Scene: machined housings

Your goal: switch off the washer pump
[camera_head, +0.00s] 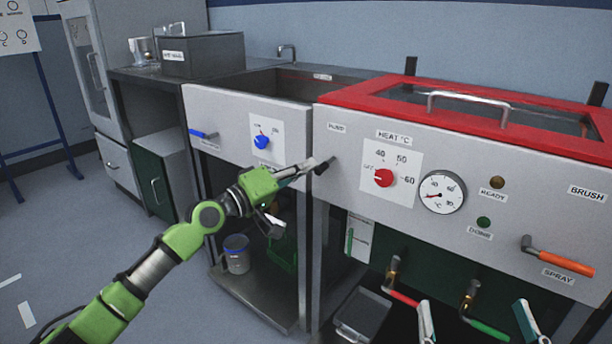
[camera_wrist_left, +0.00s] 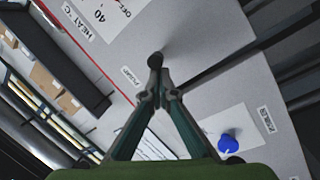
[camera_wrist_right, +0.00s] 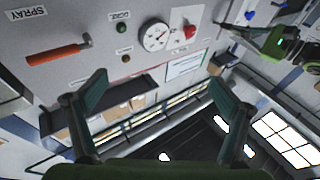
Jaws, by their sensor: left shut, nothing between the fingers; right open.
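The washer's grey front panel (camera_head: 465,165) carries a PUMP label (camera_head: 337,127), also visible in the left wrist view (camera_wrist_left: 131,76). Below the label is a small dark pump switch (camera_head: 322,168), partly hidden by my gripper in the head view; its dark round end (camera_wrist_left: 155,60) shows just beyond my fingertips in the left wrist view. My left gripper (camera_head: 312,164) is shut and empty, its tips at or very close to the switch; I cannot tell if they touch. My right gripper (camera_wrist_right: 158,95) is open and empty, low in front of the panel.
A red HEAT dial (camera_head: 383,177), a gauge (camera_head: 442,192) and an orange SPRAY handle (camera_head: 560,262) sit right of the switch. A blue knob (camera_head: 262,141) and blue lever (camera_head: 202,134) are left. Valve handles (camera_head: 403,298) stick out below.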

